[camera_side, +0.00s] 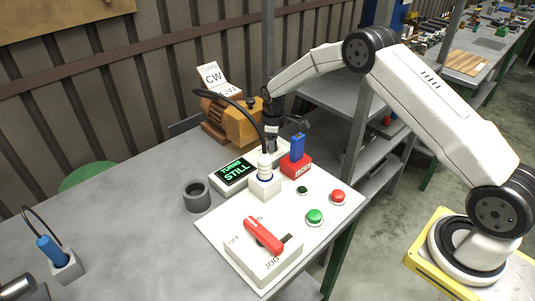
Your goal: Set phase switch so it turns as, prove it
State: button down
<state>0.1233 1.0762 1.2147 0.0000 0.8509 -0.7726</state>
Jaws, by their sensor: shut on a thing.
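My gripper (271,144) points down over the white panel (215,228), its jaws at the top of a white plug-like piece (265,166), and looks shut on it. That piece stands upright in a white block (265,187); I cannot tell how deep it sits. A black cable (230,97) arches close to it from the orange motor (235,120). A card (212,78) on the motor reads CW. The display (236,172) reads TURNS STILL. A red block (296,166) carries an upright blue piece (297,147); its small lettering is unreadable. A red lever (263,235) sits on a box marked OFF and JOG.
A green button (315,216), a red button (338,196) and a small dark green round part (302,190) are on the panel. A dark grey cup (197,196) stands left of it. A blue plug (47,248) stands in a grey block at far left. Bare table lies between.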

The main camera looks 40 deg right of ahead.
jog(key=shift+c, duration=1.2)
grip_release()
jog(key=shift+r, duration=0.15)
jog(key=shift+r, duration=3.8)
